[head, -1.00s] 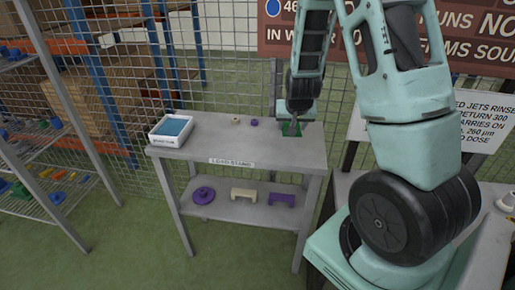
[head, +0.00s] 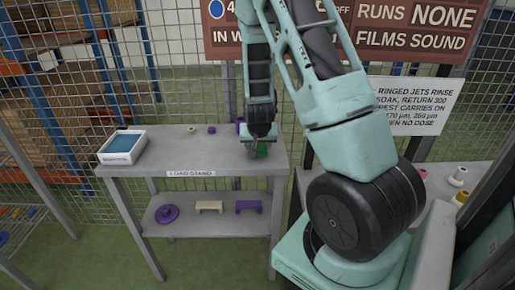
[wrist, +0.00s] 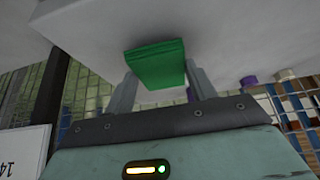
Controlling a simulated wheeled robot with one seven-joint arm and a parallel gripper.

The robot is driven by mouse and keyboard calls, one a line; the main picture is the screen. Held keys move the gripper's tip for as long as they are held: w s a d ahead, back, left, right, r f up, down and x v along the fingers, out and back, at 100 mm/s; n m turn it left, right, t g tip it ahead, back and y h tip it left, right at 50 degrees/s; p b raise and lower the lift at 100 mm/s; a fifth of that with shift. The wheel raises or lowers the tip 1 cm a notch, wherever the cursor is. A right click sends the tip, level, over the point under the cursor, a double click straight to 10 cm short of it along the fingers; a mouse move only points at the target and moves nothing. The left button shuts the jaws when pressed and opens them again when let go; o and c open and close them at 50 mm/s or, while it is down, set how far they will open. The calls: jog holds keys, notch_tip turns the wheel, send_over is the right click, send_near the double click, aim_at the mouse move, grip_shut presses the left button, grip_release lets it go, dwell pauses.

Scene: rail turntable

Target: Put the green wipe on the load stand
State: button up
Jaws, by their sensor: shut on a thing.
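The green wipe (wrist: 155,62) is a small folded green block between the two fingers of my gripper (wrist: 160,80) in the wrist view. My gripper is shut on it. In the head view my gripper (head: 256,151) points down at the right part of the load stand (head: 215,160), with the wipe (head: 263,149) showing green beside the fingers. The wipe is at or just above the grey top; I cannot tell if it touches. The load stand is a grey two-level table with a label on its front edge.
A white tray with blue inside (head: 122,146) stands at the stand's left end. Small spools (head: 211,130) and a purple piece (head: 240,121) sit at the back. Purple and cream parts (head: 209,207) lie on the lower shelf. The top's middle is clear. Mesh fencing stands behind.

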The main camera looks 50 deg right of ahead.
jog(key=shift+f, duration=0.5)
jog(key=shift+f, duration=0.15)
jog(key=o, duration=0.9)
